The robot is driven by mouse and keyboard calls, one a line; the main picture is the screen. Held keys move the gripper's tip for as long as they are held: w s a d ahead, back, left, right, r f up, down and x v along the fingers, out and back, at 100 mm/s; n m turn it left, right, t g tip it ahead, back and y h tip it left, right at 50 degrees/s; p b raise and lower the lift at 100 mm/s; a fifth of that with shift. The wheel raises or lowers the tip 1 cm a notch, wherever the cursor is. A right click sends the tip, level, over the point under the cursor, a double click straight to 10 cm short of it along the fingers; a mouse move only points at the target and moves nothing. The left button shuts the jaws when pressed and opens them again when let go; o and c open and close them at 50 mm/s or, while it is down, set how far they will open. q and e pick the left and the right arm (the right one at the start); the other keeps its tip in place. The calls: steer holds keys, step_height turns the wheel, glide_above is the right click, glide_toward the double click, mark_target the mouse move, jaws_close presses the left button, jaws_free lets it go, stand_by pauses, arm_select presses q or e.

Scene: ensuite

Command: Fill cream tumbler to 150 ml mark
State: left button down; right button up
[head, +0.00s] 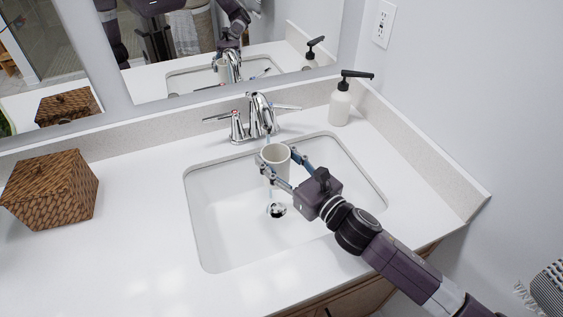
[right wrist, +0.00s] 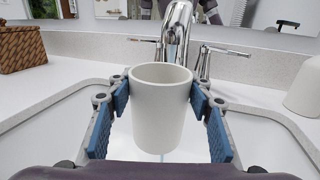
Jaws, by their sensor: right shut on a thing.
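The cream tumbler (head: 276,163) is upright over the sink basin, just below and in front of the faucet spout. My right gripper (head: 276,162) is shut on the tumbler, with a finger on each side of it. In the right wrist view the tumbler (right wrist: 161,108) stands between the blue finger pads of the gripper (right wrist: 161,95). The chrome faucet (head: 261,115) has a lever on each side. A faint bluish streak shows between spout and tumbler; I cannot tell if it is running water. The tumbler's marks and water level cannot be made out. My left gripper is not in view.
The white sink basin (head: 225,225) has a drain (head: 276,210) below the tumbler. A white soap dispenser (head: 341,103) with a black pump stands at the back right. A woven box (head: 50,190) sits on the left counter. A mirror is behind the backsplash. The front counter is clear.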

steer(key=shift+w+a+b, duration=0.1)
steer(key=shift+w+a, duration=0.25)
steer(key=shift+w, duration=0.5)
steer(key=shift+w+a+b, duration=0.1)
steer(key=shift+w+a, duration=0.25)
steer(key=shift+w, duration=0.45)
steer(key=shift+w+a+b, duration=0.1)
steer(key=shift+w+a, duration=0.25)
steer(key=shift+w, duration=0.5)
steer(key=shift+r, duration=0.1)
stand_by(1.6)
steer(key=s+d, duration=0.1)
steer(key=s, duration=0.2)
steer(key=s+d+p, duration=0.1)
steer(key=s, duration=0.1)
steer(key=s+d, duration=0.1)
steer(key=s, duration=0.2)
steer(key=shift+s+d+p, duration=0.3)
steer(key=shift+s+p, duration=0.05)
step_height(320, 180, up, 11)
steer(key=p, duration=1)
glide_above(281, 167)
steer(key=s+d, duration=0.2)
steer(key=s, duration=0.2)
steer(key=shift+s+f, duration=0.1)
steer(key=shift+f, duration=0.1)
